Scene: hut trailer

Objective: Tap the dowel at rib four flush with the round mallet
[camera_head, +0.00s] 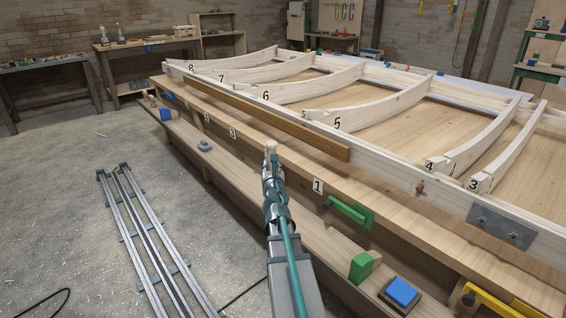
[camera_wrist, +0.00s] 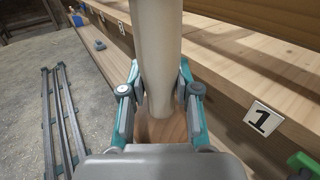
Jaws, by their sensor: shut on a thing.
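My gripper (camera_head: 270,166) is shut on the round mallet (camera_head: 271,147), above the bench's front edge and left of tag 1. In the wrist view the mallet (camera_wrist: 156,45) is a pale, thick cylinder rising between the fingers, with darker wood below it. Its far end is out of that view. Rib four (camera_head: 452,160) meets the pale front rail at the right, beside its number 4. A small brown dowel (camera_head: 420,188) sticks out of the rail's front face just below it. The mallet is well left of the dowel, not touching it.
A long brown board (camera_head: 265,118) lies along the rail. A green clamp (camera_head: 348,211), green block (camera_head: 361,266), blue block (camera_head: 402,292) and yellow clamp (camera_head: 490,302) line the near bench side. A metal plate (camera_head: 502,227) is on the rail's right. Floor rails (camera_head: 145,240) lie left.

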